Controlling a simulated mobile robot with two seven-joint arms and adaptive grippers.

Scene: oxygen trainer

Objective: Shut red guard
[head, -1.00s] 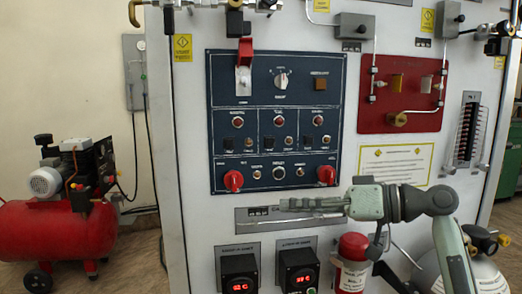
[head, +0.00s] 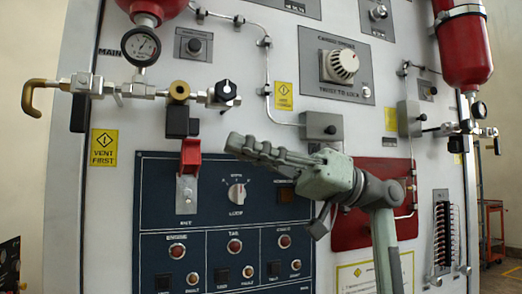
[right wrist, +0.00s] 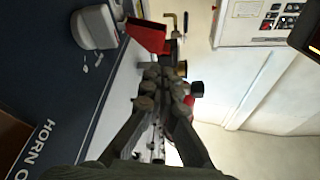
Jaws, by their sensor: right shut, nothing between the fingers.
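The red guard (head: 190,157) is raised at the top of a silver switch plate (head: 186,199) on the dark blue panel. The plate below it is uncovered. In the right wrist view the red guard (right wrist: 148,37) shows beyond my fingertips, a little left of them. My right gripper (head: 238,145) is shut and empty, pointing left, to the right of the guard and about level with it in the head view. It appears apart from the guard. Its dark fingers (right wrist: 160,78) also show closed together in the right wrist view. My left gripper is not in view.
A white selector knob (head: 237,194) sits right of the switch on the blue panel (head: 220,222). Above the guard run metal piping, a black valve knob (head: 225,90) and a pressure gauge (head: 141,46). A red plate (head: 350,230) lies behind my right arm.

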